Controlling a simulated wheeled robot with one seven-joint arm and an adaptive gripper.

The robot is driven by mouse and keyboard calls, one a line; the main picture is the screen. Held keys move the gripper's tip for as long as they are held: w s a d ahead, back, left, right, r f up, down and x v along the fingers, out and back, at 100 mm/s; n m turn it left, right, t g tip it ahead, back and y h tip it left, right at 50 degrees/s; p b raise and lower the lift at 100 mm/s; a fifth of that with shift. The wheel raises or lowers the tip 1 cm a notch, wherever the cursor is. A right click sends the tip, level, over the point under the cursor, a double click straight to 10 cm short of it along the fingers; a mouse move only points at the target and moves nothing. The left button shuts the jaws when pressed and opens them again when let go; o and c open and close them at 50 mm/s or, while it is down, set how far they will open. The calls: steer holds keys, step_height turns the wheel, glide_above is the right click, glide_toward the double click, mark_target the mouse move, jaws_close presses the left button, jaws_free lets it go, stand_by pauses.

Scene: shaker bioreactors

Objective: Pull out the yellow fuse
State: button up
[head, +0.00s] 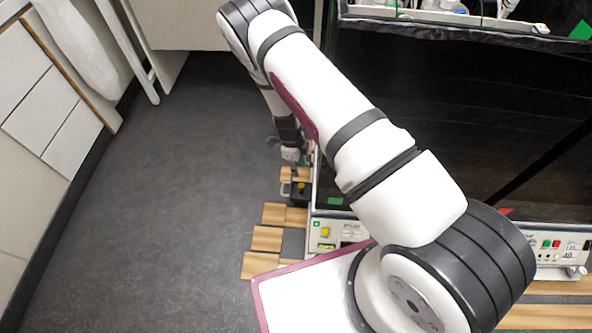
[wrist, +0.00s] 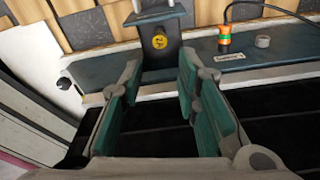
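In the wrist view a round yellow piece with a dark mark (wrist: 159,42) sits on the front of a dark upright block, under a grey bar (wrist: 156,16). I cannot tell whether it is the yellow fuse itself or a label. My gripper (wrist: 159,66) is open and empty, its teal-padded fingers on either side of the line to the block and apart from it. In the head view my gripper (head: 290,156) points down beside the machine, and a small yellow spot (head: 302,187) shows just below it.
An orange and green cylinder (wrist: 225,35), a grey round knob (wrist: 262,42) and a black cable stand right of the block. A machine panel with a yellow button (head: 325,232) is near my base. Open grey floor (head: 170,200) lies to the left.

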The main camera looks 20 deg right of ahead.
mark_target(301, 185)
steer(key=f+b, duration=0.2)
steer(key=f, duration=0.2)
steer(key=d+f+b, duration=0.1)
steer(key=f+b, duration=0.1)
steer(key=f, duration=0.3)
steer(key=s+f+b, duration=0.1)
steer(key=f, duration=0.4)
steer(key=shift+d+b, duration=0.25)
steer(key=shift+b, duration=0.15)
steer(key=shift+c, duration=0.5)
jaws_close()
steer(key=shift+r, duration=0.1)
steer(key=shift+r, duration=0.4)
steer(key=shift+r+p, duration=0.7)
steer(key=shift+r, duration=0.25)
steer(key=shift+r+p, duration=0.9)
steer(key=shift+r, duration=0.45)
